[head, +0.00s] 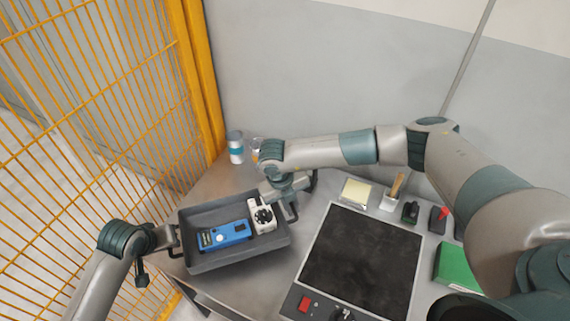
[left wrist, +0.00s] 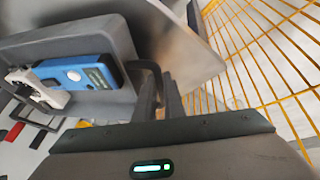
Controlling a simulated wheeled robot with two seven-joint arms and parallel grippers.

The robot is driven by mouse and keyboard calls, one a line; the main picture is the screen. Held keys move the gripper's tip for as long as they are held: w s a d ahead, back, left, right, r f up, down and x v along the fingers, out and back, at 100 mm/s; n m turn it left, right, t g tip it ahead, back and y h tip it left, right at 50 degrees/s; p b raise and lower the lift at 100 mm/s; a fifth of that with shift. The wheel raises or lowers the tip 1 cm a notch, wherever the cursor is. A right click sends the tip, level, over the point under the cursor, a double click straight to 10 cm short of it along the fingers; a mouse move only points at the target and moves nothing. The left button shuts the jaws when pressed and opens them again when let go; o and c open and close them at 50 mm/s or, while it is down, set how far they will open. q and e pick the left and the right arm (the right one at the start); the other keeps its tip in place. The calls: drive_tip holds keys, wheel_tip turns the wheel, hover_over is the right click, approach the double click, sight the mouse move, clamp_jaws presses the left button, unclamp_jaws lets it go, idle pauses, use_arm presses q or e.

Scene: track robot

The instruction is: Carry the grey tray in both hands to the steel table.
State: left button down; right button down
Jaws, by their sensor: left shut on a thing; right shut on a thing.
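The grey tray (head: 243,258) is at the left part of the steel table (head: 268,288), its left end near the table's edge. I cannot tell whether it rests on the top or hovers just above it. In it lie a blue meter (head: 224,235) and a white device with a black dial (head: 262,217). My left gripper (head: 170,240) is shut on the tray's left handle; the left wrist view shows the dark handle (left wrist: 152,70) at the fingers. My right gripper (head: 289,203) is shut at the right end, its fingers partly hidden by its wrist.
A black mat (head: 360,262) lies right of the tray. A white and blue can (head: 236,147) stands behind it. A yellow mesh fence (head: 95,110) stands at left.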

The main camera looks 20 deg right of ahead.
idle(0.3)
